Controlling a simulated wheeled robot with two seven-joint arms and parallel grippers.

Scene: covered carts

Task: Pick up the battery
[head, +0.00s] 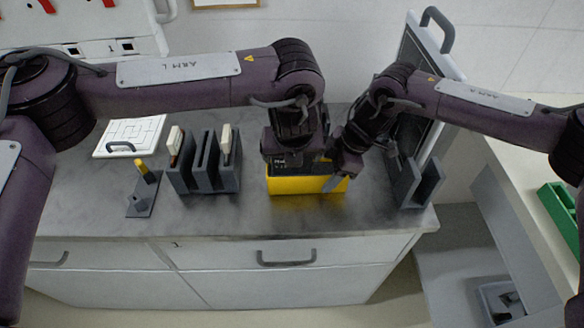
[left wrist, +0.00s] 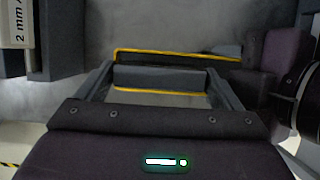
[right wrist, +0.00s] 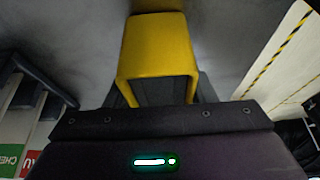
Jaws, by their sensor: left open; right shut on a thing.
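The battery (head: 295,187) is a yellow block with a dark grey top, standing on the grey cart top. My right gripper (head: 342,178) is shut on its right end; in the right wrist view the battery (right wrist: 158,62) runs away from between the fingers. My left gripper (head: 294,162) is above the battery and hides much of its top. In the left wrist view its fingers stand open, with the dark top and yellow edges of the battery (left wrist: 165,77) between and beyond them. I cannot tell if the battery touches the cart.
A dark grey rack (head: 205,178) holding pale-handled tools stands left of the battery. Further left are a small stand with a yellow-tipped piece (head: 142,192) and a white panel (head: 130,137). A grey slotted holder (head: 418,185) stands at the right edge. Bare cart top lies in front.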

